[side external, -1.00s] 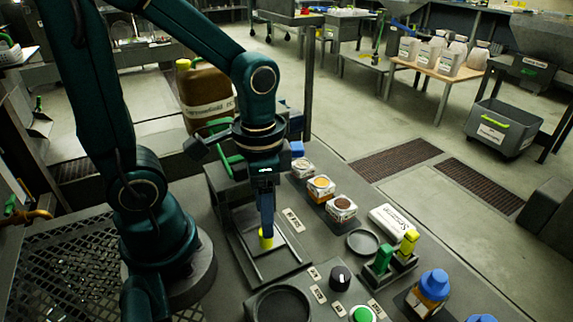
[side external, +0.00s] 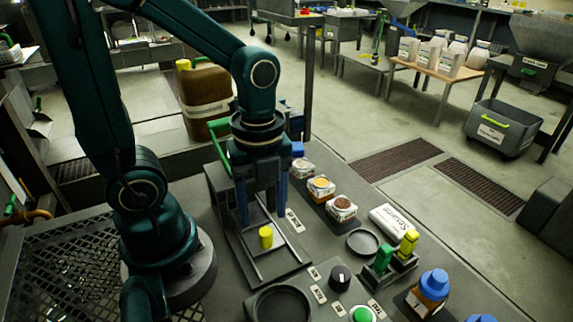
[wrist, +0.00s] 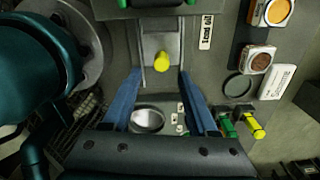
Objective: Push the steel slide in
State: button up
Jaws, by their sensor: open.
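The steel slide (wrist: 160,38) is a flat grey plate with a yellow knob (side external: 265,237), lying between two thin rails. The knob also shows in the wrist view (wrist: 162,61). My gripper (side external: 263,216) is open and empty, its two blue fingers spread apart and pointing down above the rails. In the wrist view the knob appears centred between the fingertips, slightly above them in the picture. I cannot tell the exact height of the tips over the plate. In the side view my gripper hides the slide's far end.
Small open containers (side external: 321,187) stand right of the rails, with a white packet (side external: 389,222) and a shallow round dish (side external: 362,242). A black dial (side external: 340,277), a green button (side external: 362,314) and green and yellow levers (side external: 408,242) are nearer. A blue-capped bottle (side external: 433,287) stands lower right.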

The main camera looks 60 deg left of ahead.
aim_at(266, 231)
jog(key=shift+m, duration=0.7)
jog(key=shift+w+f, duration=0.1)
jog(key=shift+f, duration=2.35)
grip_shut()
